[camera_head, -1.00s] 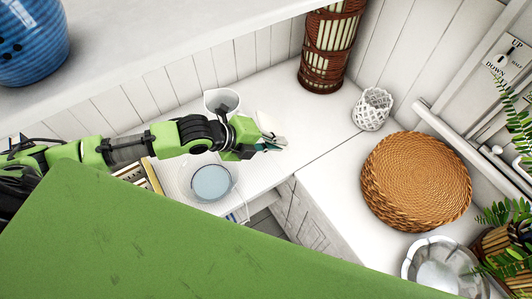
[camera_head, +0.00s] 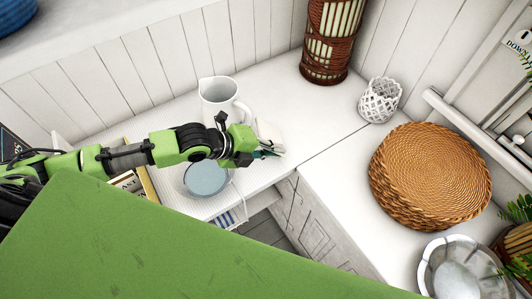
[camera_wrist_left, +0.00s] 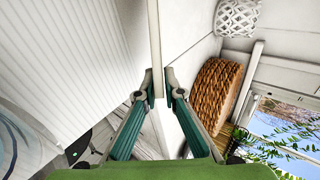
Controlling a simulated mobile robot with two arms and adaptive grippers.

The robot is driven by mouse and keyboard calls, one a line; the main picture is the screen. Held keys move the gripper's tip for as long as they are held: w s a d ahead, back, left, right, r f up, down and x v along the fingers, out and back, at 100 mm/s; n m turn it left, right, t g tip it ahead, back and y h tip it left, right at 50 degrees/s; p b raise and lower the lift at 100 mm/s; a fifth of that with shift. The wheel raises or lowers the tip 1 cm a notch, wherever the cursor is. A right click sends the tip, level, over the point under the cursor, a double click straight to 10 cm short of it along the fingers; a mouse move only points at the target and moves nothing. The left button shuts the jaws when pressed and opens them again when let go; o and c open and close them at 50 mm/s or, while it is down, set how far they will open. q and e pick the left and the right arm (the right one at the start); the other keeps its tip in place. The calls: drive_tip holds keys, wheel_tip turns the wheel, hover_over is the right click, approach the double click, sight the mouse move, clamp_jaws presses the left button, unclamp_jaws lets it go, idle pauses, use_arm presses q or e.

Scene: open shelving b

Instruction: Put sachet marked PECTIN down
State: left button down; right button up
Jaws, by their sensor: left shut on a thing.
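My left gripper (camera_head: 268,152) is shut on a pale sachet (camera_head: 268,131), which rises behind the fingertips above the white worktop. No lettering on it can be read. In the left wrist view the two teal fingers (camera_wrist_left: 158,88) close on a thin white upright strip (camera_wrist_left: 156,40), which looks like the sachet seen edge-on. A gap between the sachet and the worktop cannot be judged clearly. My right gripper is not in view.
A white jug (camera_head: 218,95) stands behind the gripper. A round blue-grey dish (camera_head: 206,179) is in front. Worktop between jug and lantern is clear.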

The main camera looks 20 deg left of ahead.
use_arm(q)
drive_tip(key=shift+f, duration=0.45)
drive_tip(key=c, duration=2.3)
unclamp_jaws()
